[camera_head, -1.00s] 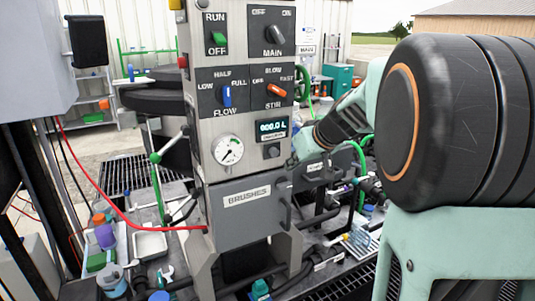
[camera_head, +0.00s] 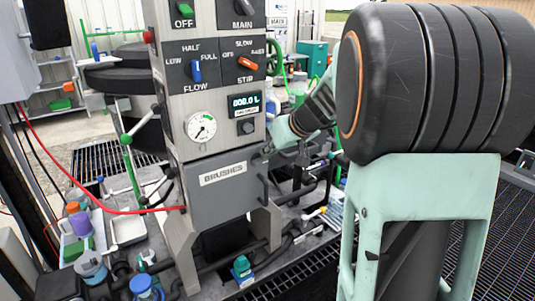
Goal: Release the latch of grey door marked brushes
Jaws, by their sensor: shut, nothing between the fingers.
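The grey door (camera_head: 222,187) marked BRUSHES sits low on the front of the steel control cabinet, below the gauge, and looks shut. Its white label (camera_head: 222,173) is near the top edge. A dark handle (camera_head: 262,190) stands out at the door's right side. My gripper (camera_head: 268,149) is at the door's upper right corner, its tip small and dark against the cabinet edge. It is shut with nothing visible in it. I cannot tell whether it touches the latch, which is not clearly seen there.
The cabinet carries knobs, a gauge (camera_head: 201,127) and a small display (camera_head: 245,103) above the door. A red hose (camera_head: 110,211) runs to the door's left side. Bottles and a white tray (camera_head: 127,230) stand at lower left. My arm fills the right side.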

